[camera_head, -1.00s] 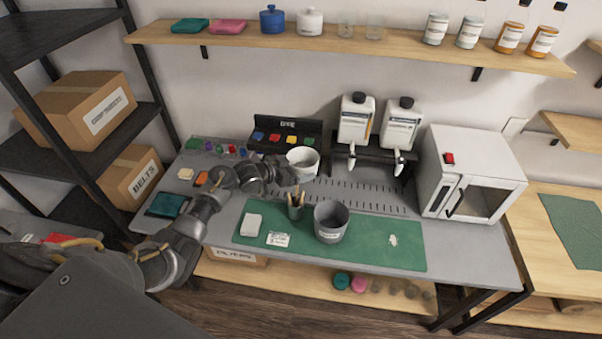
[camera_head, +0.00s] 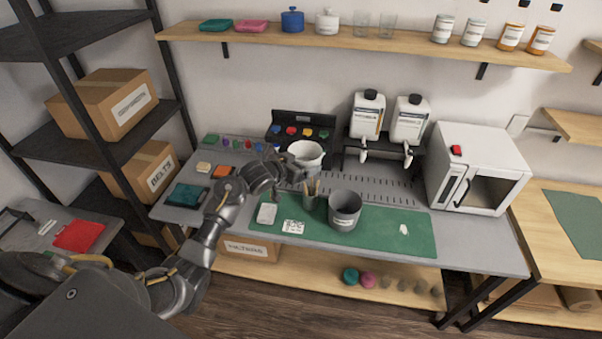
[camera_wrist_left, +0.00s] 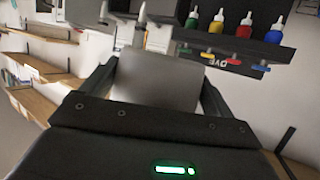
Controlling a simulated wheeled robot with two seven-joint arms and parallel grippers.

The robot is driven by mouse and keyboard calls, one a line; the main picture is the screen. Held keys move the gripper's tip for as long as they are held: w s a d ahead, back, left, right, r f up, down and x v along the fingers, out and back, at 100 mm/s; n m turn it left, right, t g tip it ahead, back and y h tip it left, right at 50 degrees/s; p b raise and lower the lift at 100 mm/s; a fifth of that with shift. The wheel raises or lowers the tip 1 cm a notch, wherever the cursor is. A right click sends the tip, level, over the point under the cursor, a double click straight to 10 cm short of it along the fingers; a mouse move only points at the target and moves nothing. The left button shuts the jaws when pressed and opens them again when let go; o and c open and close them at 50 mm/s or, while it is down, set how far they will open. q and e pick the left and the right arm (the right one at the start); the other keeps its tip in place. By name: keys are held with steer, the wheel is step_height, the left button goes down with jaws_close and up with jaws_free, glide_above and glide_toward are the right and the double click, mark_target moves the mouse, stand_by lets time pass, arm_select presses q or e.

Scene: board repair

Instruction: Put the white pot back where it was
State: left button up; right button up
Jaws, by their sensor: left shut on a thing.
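The white pot (camera_head: 307,154) is an open round vessel, held upright at the rear of the grey bench, in front of the black dye rack. My left gripper (camera_head: 282,172) is shut on its near left side. In the left wrist view the pot's wall (camera_wrist_left: 158,82) shows as a shaded grey surface between the fingers of my left gripper (camera_wrist_left: 158,98). I cannot tell how far its base is above the bench. A similar grey pot (camera_head: 344,212) stands on the green mat (camera_head: 390,228). My right gripper is not in view.
A pen cup (camera_head: 310,199) stands near the held pot. The dye rack (camera_head: 288,118) is behind it, with a two-bottle dispenser (camera_head: 378,151) to the right. A white oven (camera_head: 458,152) stands farther right. The mat's right part is mostly clear.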

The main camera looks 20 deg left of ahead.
arm_select(q)
steer(key=s+d+r+n+y+b, duration=0.3)
steer(key=s+d+r+b, duration=0.5)
steer(key=s, duration=0.6)
step_height(320, 180, up, 3)
steer(key=b, duration=0.3)
steer(key=shift+f+y+b, duration=0.2)
steer(key=shift+y+b, duration=0.1)
steer(key=shift+d, duration=0.15)
